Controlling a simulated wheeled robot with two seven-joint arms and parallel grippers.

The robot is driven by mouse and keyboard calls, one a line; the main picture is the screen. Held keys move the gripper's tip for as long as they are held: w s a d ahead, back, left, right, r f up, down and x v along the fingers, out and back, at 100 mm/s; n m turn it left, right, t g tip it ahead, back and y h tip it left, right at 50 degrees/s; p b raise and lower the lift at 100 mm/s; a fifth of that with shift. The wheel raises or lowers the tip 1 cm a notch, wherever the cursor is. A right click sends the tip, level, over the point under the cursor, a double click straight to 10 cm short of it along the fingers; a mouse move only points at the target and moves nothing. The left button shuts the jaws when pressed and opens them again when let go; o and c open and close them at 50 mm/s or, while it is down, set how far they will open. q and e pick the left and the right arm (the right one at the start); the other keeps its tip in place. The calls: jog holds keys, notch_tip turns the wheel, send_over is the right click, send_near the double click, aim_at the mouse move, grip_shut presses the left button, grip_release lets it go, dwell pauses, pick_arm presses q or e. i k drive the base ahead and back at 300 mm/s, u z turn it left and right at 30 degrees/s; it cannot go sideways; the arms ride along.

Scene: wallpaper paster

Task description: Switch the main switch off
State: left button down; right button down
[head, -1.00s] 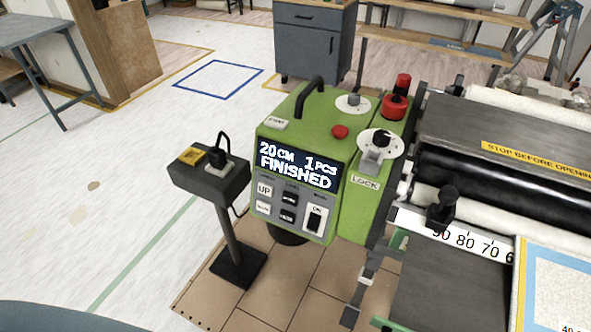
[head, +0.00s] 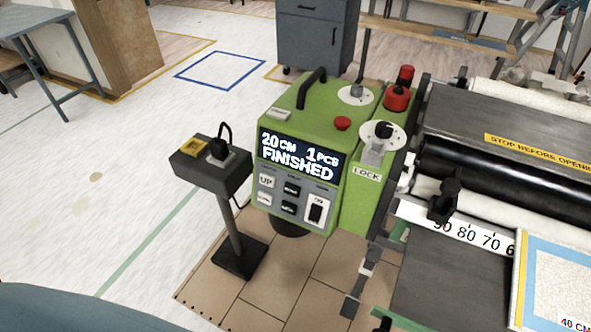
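The green control box (head: 304,118) of the paster stands in the middle of the head view. Its display (head: 298,155) reads "20 CM 1 PCS FINISHED". A black rocker switch (head: 316,211) on a pale plate sits at the lower right of the front panel; a small label above it seems to read "ON". I cannot tell for certain that this is the main switch, or which way the rocker is tipped. Several small buttons, one marked UP (head: 267,181), sit left of it. Neither of my grippers shows in the head view.
A black post (head: 231,225) with a socket box and plug stands left of the control box. Red knobs (head: 398,93) and a LOCK dial (head: 381,138) sit on top. The roller machine (head: 500,145) fills the right. White floor at left is clear.

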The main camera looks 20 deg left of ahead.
aim_at(315, 213)
jog(key=k, duration=1.3)
jog(key=z, duration=0.7)
jog(key=i, duration=1.35)
jog(key=u, duration=0.7)
